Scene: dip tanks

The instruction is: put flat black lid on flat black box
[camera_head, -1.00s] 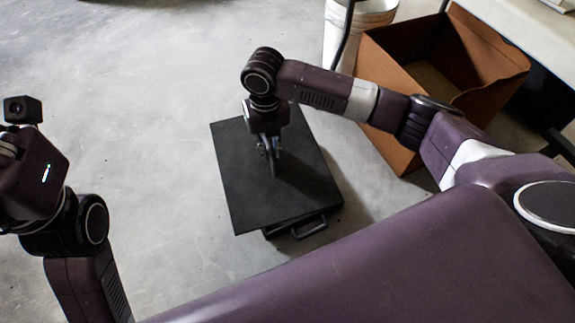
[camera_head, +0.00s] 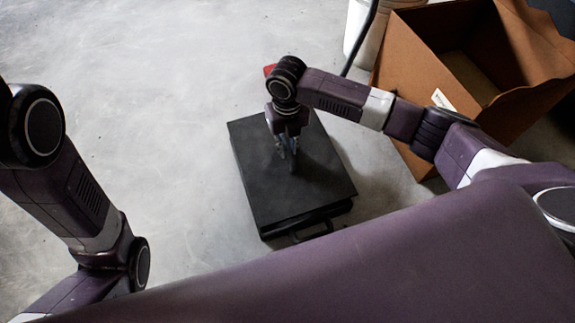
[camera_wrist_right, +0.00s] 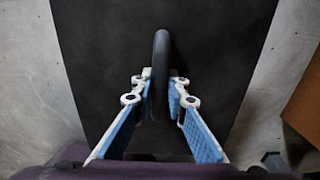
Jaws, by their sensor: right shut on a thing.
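The flat black lid (camera_head: 262,150) is a wide dark plate lying over the flat black box (camera_head: 325,215), of which only the near edge and a handle show below it. From this angle I cannot tell whether the lid touches the box. My right gripper (camera_head: 291,165) is at the middle of the lid, shut on its handle. In the right wrist view the right gripper (camera_wrist_right: 161,88) has its blue-padded fingers on either side of the dark curved handle (camera_wrist_right: 161,50), with the lid filling the middle behind. My left arm is at the left; its gripper is out of view.
An open brown cardboard box (camera_head: 420,75) stands on the floor at the right, behind my right arm. A white bucket (camera_head: 358,30) stands at the top. A small red thing (camera_head: 269,70) shows behind the right wrist. Grey floor (camera_head: 150,110) to the left is clear.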

